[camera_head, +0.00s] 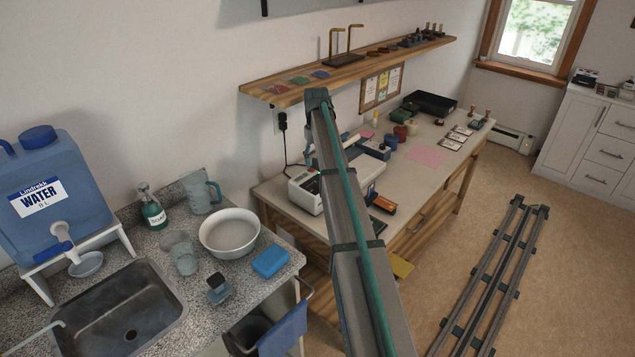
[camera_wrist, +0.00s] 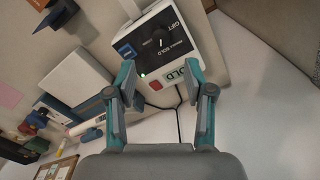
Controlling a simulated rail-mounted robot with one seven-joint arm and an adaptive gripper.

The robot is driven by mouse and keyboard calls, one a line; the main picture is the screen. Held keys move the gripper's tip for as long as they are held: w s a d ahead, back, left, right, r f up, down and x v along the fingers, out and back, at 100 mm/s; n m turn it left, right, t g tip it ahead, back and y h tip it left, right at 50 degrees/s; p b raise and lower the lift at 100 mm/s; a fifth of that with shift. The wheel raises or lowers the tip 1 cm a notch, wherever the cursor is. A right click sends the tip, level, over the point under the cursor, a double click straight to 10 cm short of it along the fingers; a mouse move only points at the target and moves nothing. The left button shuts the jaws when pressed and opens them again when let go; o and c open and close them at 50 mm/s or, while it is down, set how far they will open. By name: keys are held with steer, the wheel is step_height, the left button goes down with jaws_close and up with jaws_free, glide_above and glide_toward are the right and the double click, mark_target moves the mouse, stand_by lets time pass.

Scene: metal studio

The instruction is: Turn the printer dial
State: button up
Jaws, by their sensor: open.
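The printer (camera_head: 302,192) is a white machine on the workbench in the head view, partly hidden behind my arm. In the wrist view the printer (camera_wrist: 205,45) shows a black panel with white lettering. Its dial (camera_wrist: 160,40) is a dark round knob with a white pointer mark. A red button (camera_wrist: 155,86) and a small green light sit on the panel's near side. My gripper (camera_wrist: 160,73) is open and empty, its fingers apart and pointing toward the panel. The dial lies beyond the fingertips, roughly between them in the picture. I cannot make out the dial in the head view.
The workbench (camera_head: 278,192) also holds jars, a black tray (camera_head: 432,103), cards and a pink sheet (camera_head: 427,155). A wooden shelf (camera_head: 350,70) hangs above it. A sink counter with a blue water container (camera_head: 55,185) stands at left.

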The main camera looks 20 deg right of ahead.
mark_target(316, 183)
step_height(316, 183, down, 10)
steer(key=shift+r+p, duration=0.15)
steer(key=shift+p, duration=1.1)
jaws_close()
